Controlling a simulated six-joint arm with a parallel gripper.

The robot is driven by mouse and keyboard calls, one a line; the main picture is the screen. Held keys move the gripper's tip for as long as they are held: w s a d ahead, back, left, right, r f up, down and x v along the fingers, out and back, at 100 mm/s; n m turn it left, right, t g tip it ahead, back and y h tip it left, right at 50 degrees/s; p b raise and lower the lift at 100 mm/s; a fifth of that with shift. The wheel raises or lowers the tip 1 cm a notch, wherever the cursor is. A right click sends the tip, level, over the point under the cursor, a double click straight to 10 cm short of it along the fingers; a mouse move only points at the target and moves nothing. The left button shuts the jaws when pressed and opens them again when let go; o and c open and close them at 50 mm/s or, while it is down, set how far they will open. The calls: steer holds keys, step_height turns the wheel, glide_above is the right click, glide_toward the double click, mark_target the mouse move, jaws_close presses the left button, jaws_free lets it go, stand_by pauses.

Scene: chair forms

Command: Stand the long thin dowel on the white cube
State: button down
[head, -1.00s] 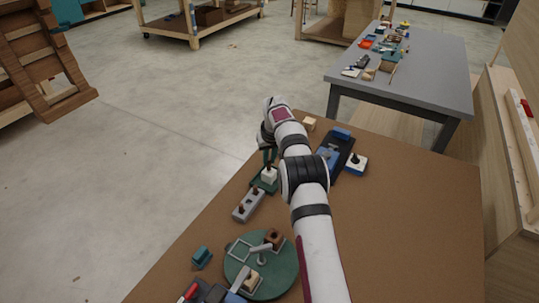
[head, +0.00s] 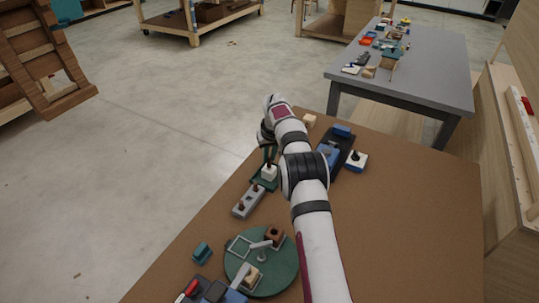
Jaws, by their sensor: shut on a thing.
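The white cube (head: 269,172) sits in a dark green holder (head: 264,183) near the left edge of the brown table. My gripper (head: 268,157) points down right above the cube, with its dark green fingers close together. It is shut on a thin brown piece (head: 268,164), which looks like the dowel. Its lower end is at or just above the cube's top; I cannot tell whether they touch. The upper part of the dowel is hidden by the gripper and wrist.
A grey block with pegs (head: 248,202) stands just in front of the holder. A round green plate (head: 283,280) carries several parts nearer me. A blue and white block (head: 356,160) and a dark tray (head: 342,150) lie right of my arm. The table's right side is clear.

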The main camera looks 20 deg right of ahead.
steer(key=shift+f, duration=1.3)
stand_by(0.4)
steer(key=c, duration=0.8)
jaws_free()
steer(key=shift+f, duration=0.1)
steer(key=shift+o, duration=0.2)
steer(key=o, duration=0.5)
steer(key=shift+r, duration=3.55)
